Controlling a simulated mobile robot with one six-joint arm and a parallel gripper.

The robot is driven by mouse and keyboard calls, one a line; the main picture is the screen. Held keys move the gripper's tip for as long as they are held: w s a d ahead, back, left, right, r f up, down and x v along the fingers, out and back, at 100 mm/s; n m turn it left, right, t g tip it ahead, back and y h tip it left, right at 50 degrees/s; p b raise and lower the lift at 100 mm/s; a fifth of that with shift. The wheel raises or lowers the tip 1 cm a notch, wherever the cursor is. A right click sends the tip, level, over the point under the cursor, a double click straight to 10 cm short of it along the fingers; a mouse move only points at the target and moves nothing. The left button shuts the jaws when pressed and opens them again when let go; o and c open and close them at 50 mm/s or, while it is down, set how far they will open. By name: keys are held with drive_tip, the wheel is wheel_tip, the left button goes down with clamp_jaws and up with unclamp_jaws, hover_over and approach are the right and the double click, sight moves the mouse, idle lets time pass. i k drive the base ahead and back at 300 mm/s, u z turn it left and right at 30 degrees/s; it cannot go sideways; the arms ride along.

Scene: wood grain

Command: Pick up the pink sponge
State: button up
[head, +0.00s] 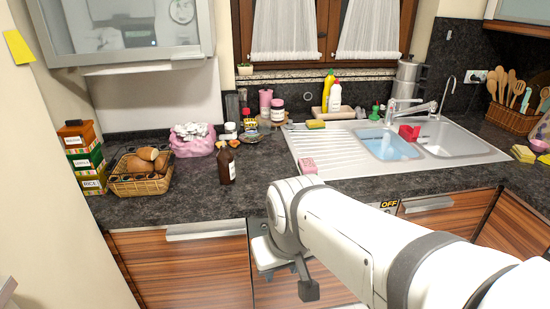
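A small pink block that looks like the pink sponge (307,165) lies at the front left corner of the sink's metal drainboard (335,150), close to the counter's front edge. My arm reaches in from the lower right. My gripper (290,272) hangs below counter height in front of the cabinets, lower than the sponge and apart from it. My wrist covers part of the counter edge just below the sponge. The gripper is seen small and from behind, so I cannot make out its finger gap. I see nothing held in it.
A yellow-green sponge (315,124) lies behind on the drainboard. A red item (409,132) is at the sink. The drainboard around the pink sponge is mostly clear.

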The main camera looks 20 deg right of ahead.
sight(307, 166)
drive_tip(key=z, duration=0.1)
drive_tip(key=i, duration=0.85)
drive_tip(key=z, duration=0.8)
